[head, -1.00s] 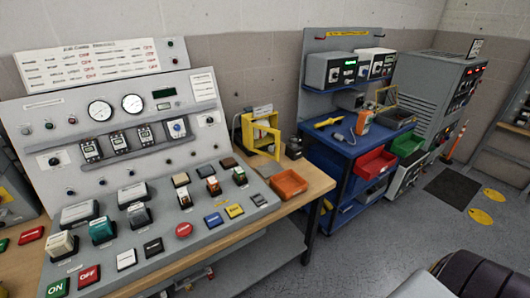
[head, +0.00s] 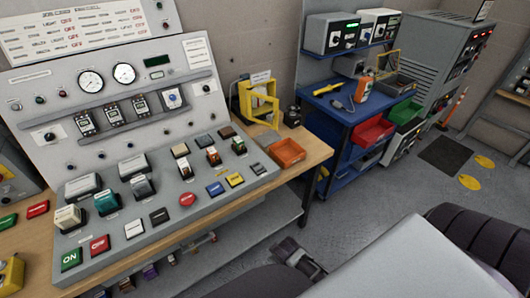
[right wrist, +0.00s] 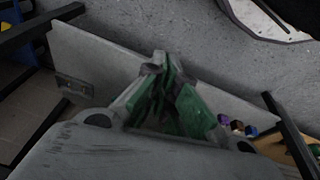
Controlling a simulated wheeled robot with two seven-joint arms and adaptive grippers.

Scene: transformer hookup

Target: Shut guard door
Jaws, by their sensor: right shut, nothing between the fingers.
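The yellow guard (head: 258,103) stands at the back right of the wooden bench, beside the sloped control panel. Its yellow-framed door appears to stand open, swung out to the front; the hinge and latch are too small to make out. My right gripper (head: 291,250) is low in front of the bench, below the level of its top and well apart from the guard. In the right wrist view its green-padded fingers (right wrist: 167,98) are together and empty. My left gripper is not in view.
The control panel (head: 130,195) fills the left. A blue cart (head: 345,120) stands right of the bench. A lower shelf (head: 215,240) runs under the bench.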

